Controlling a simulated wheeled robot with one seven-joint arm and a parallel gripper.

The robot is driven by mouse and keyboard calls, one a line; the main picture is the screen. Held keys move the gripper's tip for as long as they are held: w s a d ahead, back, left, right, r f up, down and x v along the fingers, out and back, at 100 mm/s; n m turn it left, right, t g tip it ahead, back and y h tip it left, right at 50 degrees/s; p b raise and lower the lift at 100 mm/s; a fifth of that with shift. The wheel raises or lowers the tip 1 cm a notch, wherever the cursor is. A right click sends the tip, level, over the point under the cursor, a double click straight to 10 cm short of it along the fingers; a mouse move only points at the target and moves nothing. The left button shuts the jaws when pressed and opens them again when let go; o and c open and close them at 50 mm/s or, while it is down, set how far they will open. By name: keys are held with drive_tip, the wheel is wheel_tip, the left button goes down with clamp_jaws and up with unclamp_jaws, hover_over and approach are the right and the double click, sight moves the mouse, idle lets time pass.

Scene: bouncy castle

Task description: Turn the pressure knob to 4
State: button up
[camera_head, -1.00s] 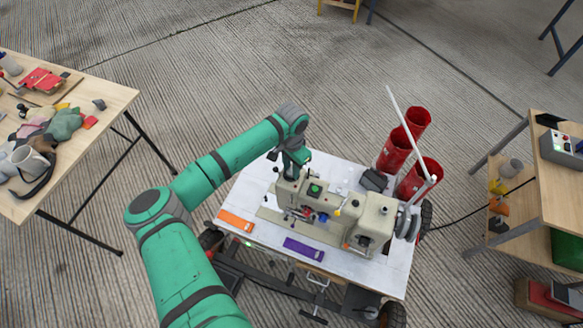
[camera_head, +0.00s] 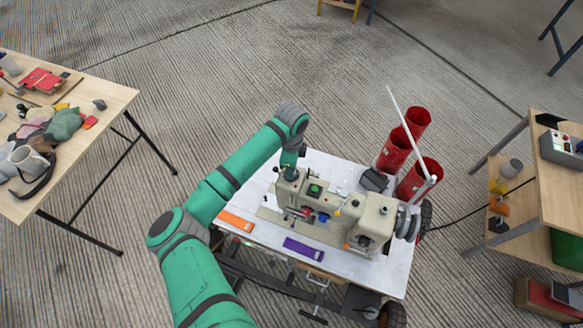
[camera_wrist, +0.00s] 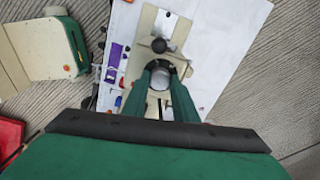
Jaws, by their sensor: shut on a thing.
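The cream sewing machine (camera_head: 350,212) stands on a white-topped wheeled table. My gripper (camera_wrist: 162,72) is at the top of the machine's left end, pointing down; it also shows in the head view (camera_head: 290,172). Its two green fingers are shut on a pale round knob (camera_wrist: 160,82), one finger on each side, in the wrist view. This looks like the pressure knob. Its scale and number cannot be read. In the head view the knob is hidden by the gripper.
A black ball-shaped knob (camera_wrist: 159,46) sits just beyond the fingers. A green button (camera_head: 314,190) is on the machine's head. Red thread cones (camera_head: 395,150) and a white pole (camera_head: 402,115) stand at the back right. Orange (camera_head: 236,221) and purple (camera_head: 303,248) strips lie at the front.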

drive_tip(key=m, duration=0.4)
drive_tip(key=shift+d+m, duration=0.1)
drive_tip(key=shift+m, duration=0.3)
idle(0.4)
drive_tip(key=o, duration=1)
drive_tip(key=shift+o, duration=0.2)
drive_tip(key=shift+r, duration=0.35)
wheel_tip(320, 180, up, 10)
